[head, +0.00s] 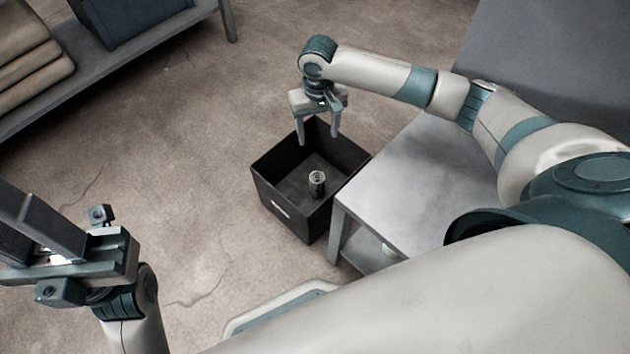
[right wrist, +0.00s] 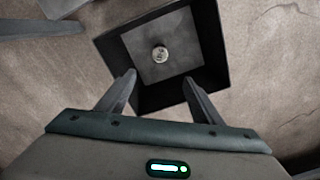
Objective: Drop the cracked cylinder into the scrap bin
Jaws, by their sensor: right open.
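The scrap bin (head: 279,203) is a dark, open-topped box on the floor, left of a grey table. It also shows in the right wrist view (right wrist: 215,60). The cylinder (head: 317,184) is small and greyish and is inside the bin. In the right wrist view the cylinder (right wrist: 160,54) shows from above, apart from the fingers; a crack cannot be made out. My right gripper (head: 319,142) is open and empty above the far part of the bin. My left gripper (head: 42,222) is at the lower left, far from the bin; its fingers look apart with nothing between them.
A shelf (head: 130,55) at the upper left bears a dark bin (head: 130,15) and stacked tan sacks (head: 30,50). The floor left of the bin is clear.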

